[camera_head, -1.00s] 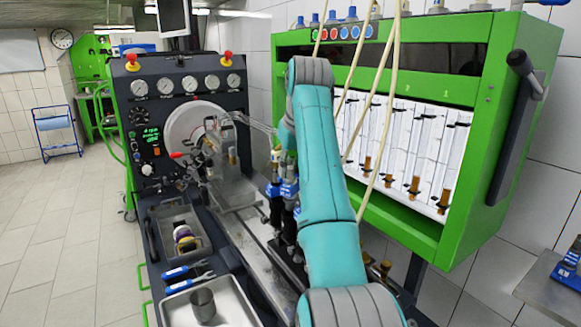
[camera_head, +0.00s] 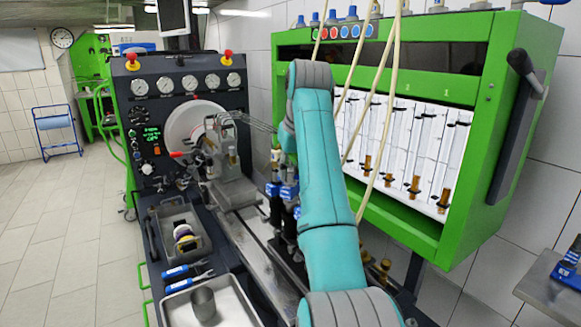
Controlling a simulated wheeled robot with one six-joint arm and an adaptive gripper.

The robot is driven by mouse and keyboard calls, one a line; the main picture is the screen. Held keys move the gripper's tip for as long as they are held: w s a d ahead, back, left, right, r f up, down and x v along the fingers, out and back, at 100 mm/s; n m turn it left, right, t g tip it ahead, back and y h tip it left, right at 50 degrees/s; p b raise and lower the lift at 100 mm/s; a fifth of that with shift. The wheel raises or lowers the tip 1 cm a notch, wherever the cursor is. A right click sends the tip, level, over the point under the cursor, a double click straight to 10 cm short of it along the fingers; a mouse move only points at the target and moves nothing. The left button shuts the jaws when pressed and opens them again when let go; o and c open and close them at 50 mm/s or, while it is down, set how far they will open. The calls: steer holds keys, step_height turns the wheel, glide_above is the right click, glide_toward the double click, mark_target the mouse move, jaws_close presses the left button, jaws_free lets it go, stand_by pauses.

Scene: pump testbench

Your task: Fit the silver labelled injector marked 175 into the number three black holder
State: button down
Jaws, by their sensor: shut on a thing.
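My teal arm rises through the middle of the head view and bends at its grey joint. My gripper is hidden behind the arm, so its fingers and whatever is between them do not show. Just left of the arm, a slim pale and brass injector-like part (camera_head: 276,160) stands upright. Its label cannot be read. Below it are upright black holders with blue parts (camera_head: 276,190), partly covered by the arm. Their numbers are too small to read, and I cannot tell which is number three.
The testbench's gauge panel (camera_head: 165,88) stands behind a grey metal mount (camera_head: 236,192). A tray with a metal cup (camera_head: 203,303), blue-handled pliers (camera_head: 190,278) and a parts bin (camera_head: 165,218) lie at left. A green cabinet (camera_head: 472,235) and hanging hoses (camera_head: 368,100) crowd the right.

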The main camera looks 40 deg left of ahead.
steer(key=shift+f, duration=0.8)
steer(key=shift+f, duration=0.55)
stand_by(0.8)
steer(key=c, duration=1.2)
jaws_free()
steer(key=shift+f, duration=0.1)
steer(key=shift+v, duration=5.55)
steer(key=shift+w, duration=0.1)
